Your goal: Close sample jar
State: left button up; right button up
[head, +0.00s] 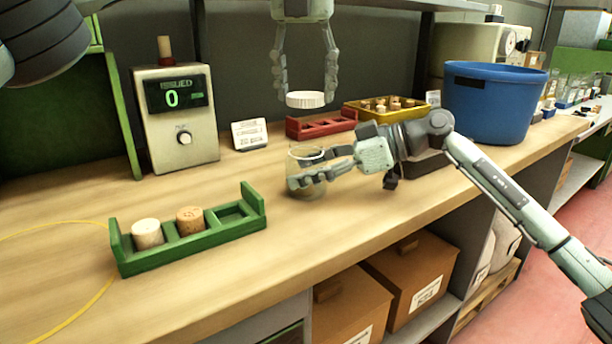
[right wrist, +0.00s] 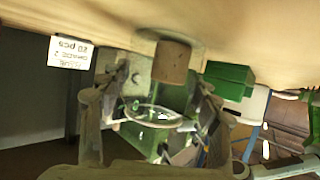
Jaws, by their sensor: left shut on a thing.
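The sample jar (head: 308,190) is a clear glass jar standing on the wooden bench, its mouth uncovered. My left gripper (head: 305,96) points down from above and is shut on a white round lid (head: 305,100). The lid is roughly level and above the jar, with a clear gap between them. My right gripper (head: 308,172) reaches in from the right, with one finger on each side of the jar. Whether both fingers press on the glass cannot be told. In the right wrist view, the jar's rim (right wrist: 152,113) lies between the fingers (right wrist: 160,85).
A green rack (head: 190,243) with two corks stands front left. A dispenser (head: 178,140) reading 0 and a small card (head: 249,134) stand behind. A red rack (head: 321,124), yellow tray (head: 388,108) and blue bin (head: 492,104) line the back right.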

jog(key=c, duration=1.1)
pick_arm(q)
jog(key=shift+f, duration=2.5)
pick_arm(e)
jog(key=shift+o, duration=0.2)
pick_arm(q)
jog(key=shift+f, duration=0.9)
jog(key=shift+f, duration=0.5)
